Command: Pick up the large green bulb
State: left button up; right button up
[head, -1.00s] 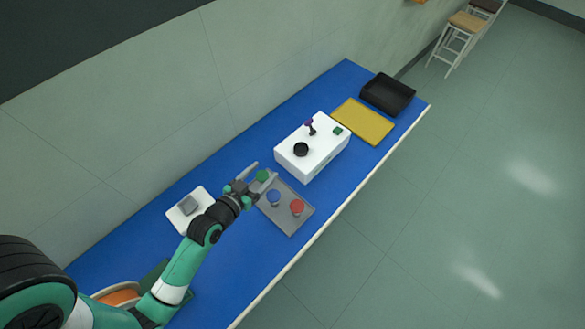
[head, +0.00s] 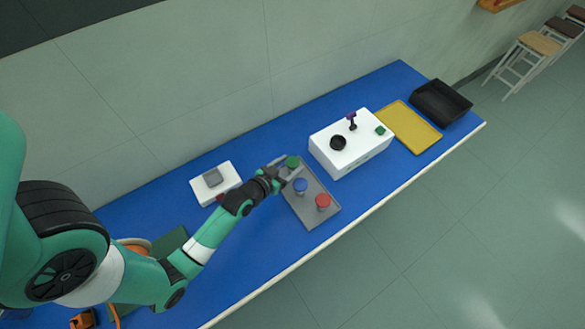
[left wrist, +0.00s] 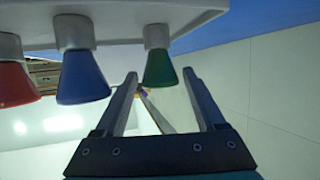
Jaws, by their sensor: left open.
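The green bulb (head: 292,161) stands at the far-left corner of the grey tray (head: 309,215), with a blue bulb (head: 301,185) and a red bulb (head: 323,201) in the same row. My left gripper (head: 287,168) is low beside the green bulb, its fingers reaching toward it. In the left wrist view, the picture is upside down and the green bulb (left wrist: 159,68) shows between the tips of the open fingers (left wrist: 160,79), with gaps on both sides. The blue bulb (left wrist: 82,78) is close to one finger. My right gripper is not in view.
A white instrument box (head: 345,160) with a black ring and purple-topped part stands right of the tray. A yellow tray (head: 410,131) and black bin (head: 441,103) are farther right. A white plate (head: 228,174) with a grey block lies left. Blue tabletop is clear in front.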

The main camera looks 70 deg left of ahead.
aim_at(293, 161)
pick_arm(q)
jog(key=x, duration=0.3)
jog(key=b+x, duration=0.1)
jog(key=shift+w+a+r, duration=0.15)
jog(key=shift+w+a, duration=0.1)
jog(key=shift+w, duration=0.2)
jog(key=shift+s, duration=0.1)
grip_shut()
